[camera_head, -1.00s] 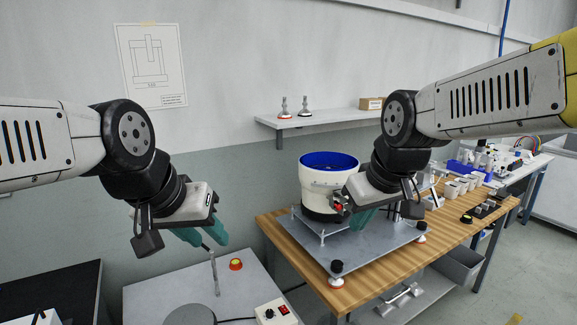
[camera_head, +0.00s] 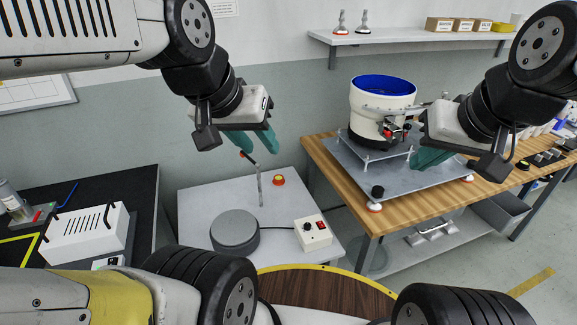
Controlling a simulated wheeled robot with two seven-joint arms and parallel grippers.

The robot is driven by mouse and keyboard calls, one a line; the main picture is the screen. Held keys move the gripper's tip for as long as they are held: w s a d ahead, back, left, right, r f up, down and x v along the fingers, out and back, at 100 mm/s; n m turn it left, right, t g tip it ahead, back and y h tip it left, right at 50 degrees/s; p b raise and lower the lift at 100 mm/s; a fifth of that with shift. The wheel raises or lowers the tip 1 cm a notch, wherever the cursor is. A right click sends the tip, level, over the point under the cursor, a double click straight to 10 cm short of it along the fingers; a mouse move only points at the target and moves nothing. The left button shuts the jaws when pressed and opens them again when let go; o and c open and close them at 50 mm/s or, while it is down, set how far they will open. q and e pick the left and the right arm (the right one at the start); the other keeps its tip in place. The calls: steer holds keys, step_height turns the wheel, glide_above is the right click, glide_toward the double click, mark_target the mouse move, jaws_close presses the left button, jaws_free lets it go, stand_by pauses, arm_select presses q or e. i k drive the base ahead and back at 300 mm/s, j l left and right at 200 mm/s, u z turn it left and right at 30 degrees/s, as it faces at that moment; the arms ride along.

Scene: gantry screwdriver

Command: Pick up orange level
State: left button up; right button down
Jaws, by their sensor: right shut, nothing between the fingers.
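I cannot make out an orange level in the head view. My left gripper (camera_head: 254,145) has its teal fingers apart with nothing between them, above the white table. Just below it is a thin grey upright stand (camera_head: 260,186) with a short dark, red-tipped rod at its top; the gripper looks close to it, but I cannot tell whether they touch. My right gripper (camera_head: 428,158) is shut and empty, just right of the white and blue bowl feeder (camera_head: 382,105), above its grey plate (camera_head: 350,164).
A wooden table (camera_head: 320,158) carries the feeder. A wall shelf (camera_head: 400,36) holds small boxes. A dark bench (camera_head: 143,190) stands left.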

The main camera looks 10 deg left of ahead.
mark_target(279, 179)
steer(key=i+l, duration=0.6)
steer(key=u, duration=0.45)
steer(key=i+l+u, duration=0.1)
steer(key=u, duration=0.85)
steer(key=l+u, duration=0.1)
steer(key=u, duration=0.35)
steer(key=i+l, duration=0.05)
